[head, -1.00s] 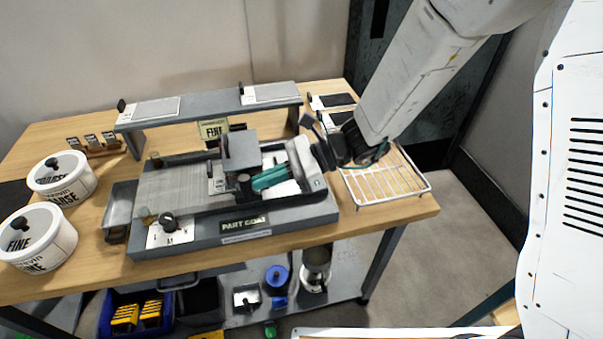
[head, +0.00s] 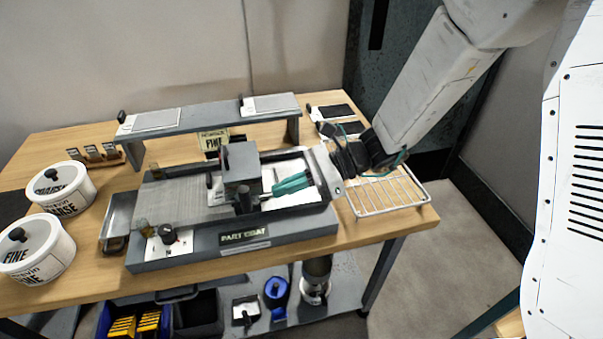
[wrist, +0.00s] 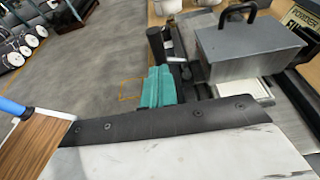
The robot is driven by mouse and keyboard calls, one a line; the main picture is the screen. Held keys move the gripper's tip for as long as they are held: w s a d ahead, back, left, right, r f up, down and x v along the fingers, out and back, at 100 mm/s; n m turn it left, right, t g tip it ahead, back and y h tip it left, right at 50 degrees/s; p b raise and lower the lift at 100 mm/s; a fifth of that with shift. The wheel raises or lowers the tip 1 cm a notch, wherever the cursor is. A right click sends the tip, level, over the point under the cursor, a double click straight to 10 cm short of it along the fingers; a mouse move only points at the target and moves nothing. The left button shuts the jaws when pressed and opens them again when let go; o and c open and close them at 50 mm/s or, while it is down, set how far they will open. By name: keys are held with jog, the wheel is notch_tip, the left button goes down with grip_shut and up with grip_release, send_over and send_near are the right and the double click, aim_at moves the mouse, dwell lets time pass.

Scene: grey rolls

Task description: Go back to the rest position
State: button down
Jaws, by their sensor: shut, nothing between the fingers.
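My gripper (head: 284,187), with teal fingers, is shut and empty. In the head view it hangs over the right part of the grey coating machine (head: 205,242), just right of the machine's grey block (head: 241,163). In the wrist view the teal fingers (wrist: 157,88) show beyond a pale plate with a dark edge, with the grey block (wrist: 240,50) and its black handle to their right. The arm reaches in from the upper right. I cannot tell how high the fingertips are above the machine.
A raised grey shelf (head: 210,115) stands behind the machine. A white wire rack (head: 385,208) is at the table's right end, under my wrist. Two white tubs (head: 38,255) stand at the left. Bins and tools fill the lower shelf. The floor right of the table is clear.

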jog(key=s+d+r+n+g+h, duration=0.25)
jog(key=s+d+n+h, duration=0.25)
jog(key=s+d+n, duration=0.3)
jog(key=s+d+r+n+t+h, duration=0.2)
jog(key=s+d+r+h, duration=0.1)
jog(key=d, duration=0.4)
jog(key=s+d+r+n+t+h, duration=0.2)
jog(key=d+r+t+h, duration=0.1)
jog(key=d, duration=0.5)
jog(key=s+d+r+n+t+h, duration=0.2)
jog(key=d+r, duration=0.3)
jog(key=d, duration=0.3)
jog(key=shift+s+r+n+t+h, duration=0.25)
jog(key=shift+s+n+t+h, duration=0.2)
jog(key=shift+s, duration=0.4)
